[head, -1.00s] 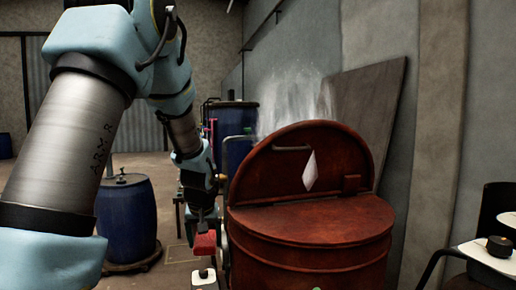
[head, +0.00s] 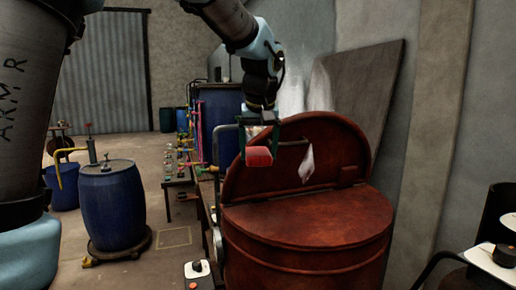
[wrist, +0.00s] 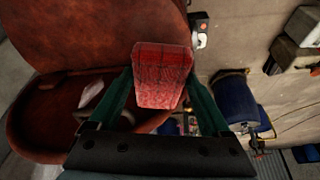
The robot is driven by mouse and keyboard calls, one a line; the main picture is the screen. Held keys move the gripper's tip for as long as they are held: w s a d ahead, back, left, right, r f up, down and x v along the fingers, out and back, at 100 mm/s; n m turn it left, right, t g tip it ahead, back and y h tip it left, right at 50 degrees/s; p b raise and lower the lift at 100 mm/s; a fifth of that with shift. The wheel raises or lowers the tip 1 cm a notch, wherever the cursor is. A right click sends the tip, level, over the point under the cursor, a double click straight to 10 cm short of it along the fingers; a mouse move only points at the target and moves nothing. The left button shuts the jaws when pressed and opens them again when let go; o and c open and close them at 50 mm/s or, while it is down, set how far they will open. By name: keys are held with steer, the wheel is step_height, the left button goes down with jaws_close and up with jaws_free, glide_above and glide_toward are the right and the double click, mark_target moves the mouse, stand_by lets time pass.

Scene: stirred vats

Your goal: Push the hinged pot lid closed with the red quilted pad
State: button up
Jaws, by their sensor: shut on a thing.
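The big rust-red pot (head: 300,255) stands right of centre in the head view. Its hinged lid (head: 335,140) stands open, upright along the back of the flat top. A white diamond-shaped tag (head: 307,164) hangs on the lid. My gripper (head: 258,148) is shut on the red quilted pad (head: 258,157) and holds it up at the lid's left edge, by the bar handle (head: 290,143). I cannot tell whether the pad touches the lid. In the wrist view the pad (wrist: 160,75) sits between the green fingers, with the tagged lid (wrist: 40,120) below left.
Pale steam (head: 320,88) rises behind the lid, before a leaning dark board (head: 365,85) and the wall. A blue drum (head: 112,205) and a bench with bottles (head: 180,180) stand left. A dark chair (head: 490,215) stands right. Floor between drum and pot is partly clear.

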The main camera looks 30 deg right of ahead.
mark_target(243, 164)
steer(key=w+f+b, duration=0.2)
steer(key=w+f, duration=0.3)
steer(key=shift+w+d+f, duration=0.15)
steer(key=shift+d+f, duration=0.15)
steer(key=shift+f, duration=0.05)
stand_by(0.3)
steer(key=shift+w, duration=0.1)
stand_by(0.3)
steer(key=shift+w+d+f+p, duration=0.25)
steer(key=shift+w+p, duration=0.45)
steer(key=shift+w, duration=0.95)
steer(key=shift+w+d+f+p, duration=0.25)
steer(key=shift+w+p, duration=0.45)
steer(key=shift+w, duration=0.95)
steer(key=shift+w+d+f+p, duration=0.15)
steer(key=shift+w+f+p, duration=0.4)
steer(key=shift+w, duration=1.1)
steer(key=shift+r, duration=0.2)
steer(key=a+r+p, duration=0.2)
steer(key=a+r, duration=0.3)
steer(key=a, duration=0.1)
steer(key=shift+w, duration=0.3)
